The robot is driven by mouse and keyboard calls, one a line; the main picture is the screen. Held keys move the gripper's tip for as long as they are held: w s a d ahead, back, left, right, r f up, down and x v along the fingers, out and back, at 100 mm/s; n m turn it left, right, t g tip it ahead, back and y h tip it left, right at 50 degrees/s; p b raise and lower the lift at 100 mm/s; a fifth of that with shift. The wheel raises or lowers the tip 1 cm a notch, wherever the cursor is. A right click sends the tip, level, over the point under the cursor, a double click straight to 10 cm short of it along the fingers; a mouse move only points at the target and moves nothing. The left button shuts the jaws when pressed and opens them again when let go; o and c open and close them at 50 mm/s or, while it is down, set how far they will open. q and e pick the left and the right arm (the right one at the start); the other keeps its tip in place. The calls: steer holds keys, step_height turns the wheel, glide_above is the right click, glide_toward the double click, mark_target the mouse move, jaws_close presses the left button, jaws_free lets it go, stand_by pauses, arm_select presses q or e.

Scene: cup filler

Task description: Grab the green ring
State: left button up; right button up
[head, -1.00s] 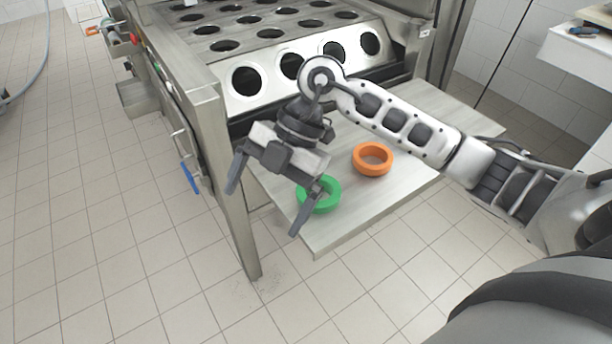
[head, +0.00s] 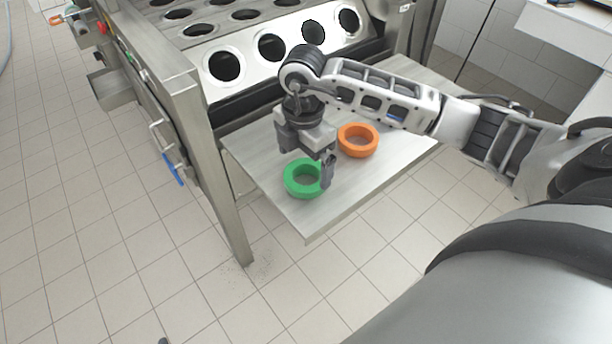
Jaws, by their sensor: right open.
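The green ring (head: 291,183) lies flat on the pale shelf (head: 310,220) near its front left corner. My right gripper (head: 307,168) is over the ring's far side, pointing down, open and with nothing in its jaws. One finger shows at the ring's right edge and hides part of it; I cannot tell whether it touches. The other finger is near the ring's far left side, mostly against the gripper body. My left gripper is not in view.
An orange ring (head: 358,151) lies on the shelf just right of and behind the green one. The steel filler machine (head: 180,95) with round holes stands behind the shelf, its leg post (head: 225,190) at the left. Tiled floor is clear in front.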

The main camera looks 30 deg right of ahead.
mark_target(306, 184)
steer(key=f, duration=0.5)
steer(key=shift+d+f+p, duration=0.1)
steer(key=shift+d+p, duration=0.15)
steer(key=shift+p, duration=0.05)
steer(key=shift+c, duration=0.3)
steer(key=c, duration=0.9)
